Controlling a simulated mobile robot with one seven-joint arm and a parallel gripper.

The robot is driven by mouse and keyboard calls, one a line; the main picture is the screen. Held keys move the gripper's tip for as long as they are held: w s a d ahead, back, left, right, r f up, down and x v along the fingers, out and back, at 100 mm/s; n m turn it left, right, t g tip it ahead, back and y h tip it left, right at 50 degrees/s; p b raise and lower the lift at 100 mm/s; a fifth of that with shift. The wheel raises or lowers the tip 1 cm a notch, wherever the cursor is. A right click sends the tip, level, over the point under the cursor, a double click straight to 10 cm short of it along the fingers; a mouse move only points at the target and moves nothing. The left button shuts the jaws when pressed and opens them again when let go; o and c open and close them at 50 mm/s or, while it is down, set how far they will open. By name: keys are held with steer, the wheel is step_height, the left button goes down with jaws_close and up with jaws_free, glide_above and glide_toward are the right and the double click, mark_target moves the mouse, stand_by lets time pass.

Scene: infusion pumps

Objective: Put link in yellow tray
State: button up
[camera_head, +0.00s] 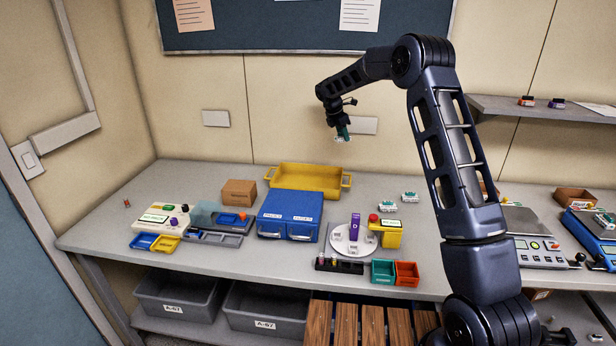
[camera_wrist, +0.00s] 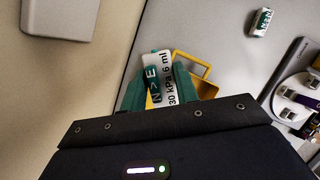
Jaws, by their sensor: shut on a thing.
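My gripper (camera_head: 342,132) is shut on the link (camera_wrist: 160,82), a white piece with a teal label and the print "30 kPa 6 ml". In the head view the link (camera_head: 343,139) shows small at the fingertips, held in the air above the back of the table. The yellow tray (camera_head: 310,173) stands on the table against the wall, lower and to the left of my gripper. In the wrist view the teal fingers (camera_wrist: 133,95) grip the link, and part of the yellow tray (camera_wrist: 207,71) shows behind them, mostly hidden.
A blue drawer box (camera_head: 290,206) stands right in front of the tray, and a cardboard box (camera_head: 239,192) to its left. Two similar white-and-green pieces (camera_head: 410,197) lie to the right. A round white stand (camera_head: 352,240) holds a purple item.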

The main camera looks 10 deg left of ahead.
steer(key=s+a+n, duration=0.1)
steer(key=s+a, duration=0.1)
steer(key=a, duration=0.5)
steer(key=s+a+n, duration=0.1)
steer(key=s+a, duration=0.2)
steer(key=a, duration=0.4)
glide_toward(311, 184)
steer(key=shift+t+y, duration=0.3)
steer(key=x, duration=0.6)
steer(key=shift+s+d, duration=0.1)
steer(key=shift+d, duration=0.05)
steer(key=shift+f, duration=0.15)
steer(key=o, duration=1)
steer(key=shift+v, duration=6.2)
